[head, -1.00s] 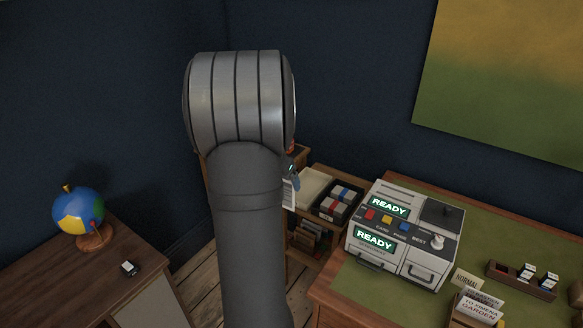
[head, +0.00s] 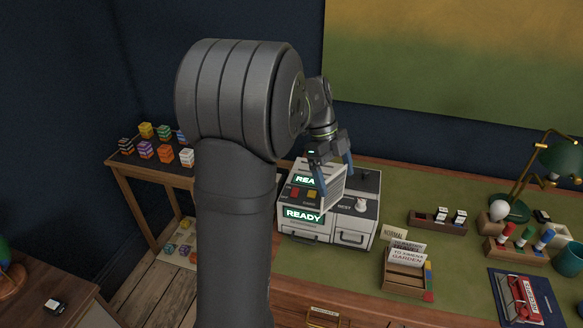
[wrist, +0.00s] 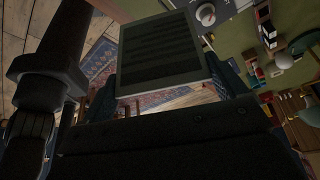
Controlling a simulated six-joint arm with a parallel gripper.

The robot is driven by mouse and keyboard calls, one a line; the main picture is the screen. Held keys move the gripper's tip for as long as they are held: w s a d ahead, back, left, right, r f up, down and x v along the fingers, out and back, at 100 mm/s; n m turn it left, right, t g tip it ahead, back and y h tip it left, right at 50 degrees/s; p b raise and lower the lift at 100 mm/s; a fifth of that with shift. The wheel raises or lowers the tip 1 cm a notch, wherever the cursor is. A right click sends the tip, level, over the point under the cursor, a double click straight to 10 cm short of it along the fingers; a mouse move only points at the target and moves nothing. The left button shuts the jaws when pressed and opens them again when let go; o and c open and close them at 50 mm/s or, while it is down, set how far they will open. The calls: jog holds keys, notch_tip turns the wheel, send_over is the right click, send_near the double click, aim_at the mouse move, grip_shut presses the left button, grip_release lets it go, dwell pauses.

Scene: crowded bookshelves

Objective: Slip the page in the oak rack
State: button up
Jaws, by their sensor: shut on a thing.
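My gripper (head: 330,168) is shut on the page and hangs over the grey machine at the desk's back. The page shows in the wrist view (wrist: 160,48) as a dark-shaded sheet with faint lines and a pale lower edge, held between the fingers. In the head view a pale sheet below the fingers covers part of the machine's front. The oak rack (head: 403,282) stands on the desk, right of and nearer than the gripper. Upright cards stand in it, one reading "GARDEN". The page is clear of the rack.
The machine (head: 300,228) shows READY screens. A "NORMAL" sign (head: 394,234) stands behind the rack. A wooden holder (head: 438,222), a desk lamp (head: 560,160), a stamp rack (head: 515,248) and a teal cup (head: 570,258) lie to the right. Coloured blocks (head: 165,143) stand on a side table. Green desktop is bare between.

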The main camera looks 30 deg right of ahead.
jog(key=s+d+f+m+y, duration=0.1)
jog(key=s+d+f+m, duration=0.2)
jog(key=s, duration=0.4)
jog(key=s+d+f+m+y, duration=0.2)
jog(key=s+d+f+m, duration=0.1)
jog(key=s, duration=0.5)
jog(key=s+d+f+m+t+y, duration=0.1)
jog(key=s+d+f+m, duration=0.3)
jog(key=s+m, duration=0.2)
jog(key=shift+s+d+y, duration=0.15)
jog(key=shift+s+y, duration=0.15)
jog(key=shift+s, duration=0.7)
jog(key=shift+f, duration=0.1)
jog(key=shift+f, duration=1.8)
jog(key=shift+f, duration=0.2)
jog(key=shift+f, duration=2.4)
